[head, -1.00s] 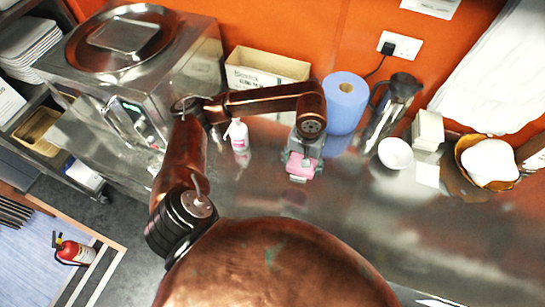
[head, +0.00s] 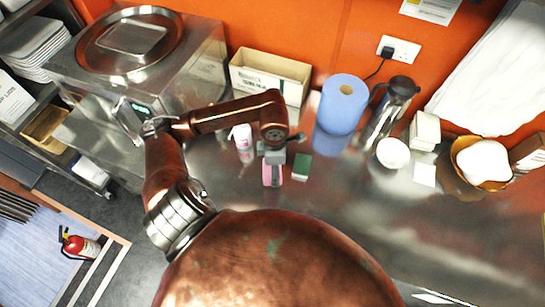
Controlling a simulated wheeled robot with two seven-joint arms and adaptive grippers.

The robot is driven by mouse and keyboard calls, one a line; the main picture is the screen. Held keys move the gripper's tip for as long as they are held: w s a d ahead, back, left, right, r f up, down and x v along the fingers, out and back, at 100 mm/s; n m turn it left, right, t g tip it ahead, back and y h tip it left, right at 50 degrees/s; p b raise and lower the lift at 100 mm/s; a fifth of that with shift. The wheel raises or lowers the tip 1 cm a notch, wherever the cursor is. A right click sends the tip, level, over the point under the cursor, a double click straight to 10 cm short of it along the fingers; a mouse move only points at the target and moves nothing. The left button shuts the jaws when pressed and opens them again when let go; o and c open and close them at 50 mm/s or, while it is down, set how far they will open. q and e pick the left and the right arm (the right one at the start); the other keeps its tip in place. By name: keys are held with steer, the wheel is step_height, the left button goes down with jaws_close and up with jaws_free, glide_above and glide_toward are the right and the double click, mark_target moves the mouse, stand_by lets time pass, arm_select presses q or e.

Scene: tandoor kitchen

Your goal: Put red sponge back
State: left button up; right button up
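The red sponge (head: 267,180) looks pink and is at the fingers of my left gripper (head: 273,168), over the steel counter. The gripper appears shut on it and partly covers it. I cannot tell whether the sponge touches the counter. A green sponge (head: 302,166) lies on the counter just to the right of the gripper, apart from it. My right gripper is not in view.
A white spray bottle (head: 243,139) stands close left of the gripper. A cardboard box (head: 270,73) and blue paper roll (head: 341,104) stand behind. A jug (head: 389,108), white bowl (head: 393,153) and basket (head: 464,149) are right. The counter (head: 345,205) in front is clear.

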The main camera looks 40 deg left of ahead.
arm_select(q)
steer(key=n, duration=0.1)
steer(key=s+a+n, duration=0.1)
steer(key=n, duration=0.1)
steer(key=shift+s+r+n, duration=0.1)
steer(key=shift+s+n, duration=0.05)
steer(key=shift+n, duration=0.15)
steer(key=shift+a+p, duration=0.1)
steer(key=shift+p, duration=0.2)
steer(key=shift+w+a+n, duration=0.2)
steer(key=shift+w+n, duration=0.1)
steer(key=w+a+f, duration=0.2)
steer(key=w+f, duration=0.1)
steer(key=w+a+f+p, duration=0.1)
steer(key=w+a+f, duration=0.1)
steer(key=w, duration=0.2)
steer(key=w+a+f+p, duration=0.1)
steer(key=w+a+f, duration=0.1)
steer(key=w+f, duration=0.1)
steer(key=shift+w+a+f, duration=0.15)
steer(key=shift+f, duration=0.2)
steer(key=shift+w+a+f+p, duration=0.25)
steer(key=shift+w+f+p, duration=0.1)
steer(key=shift+f, duration=0.15)
step_height(320, 180, down, 3)
steer(key=shift+w+p, duration=0.1)
steer(key=shift+p, duration=0.45)
steer(key=shift+f, duration=0.15)
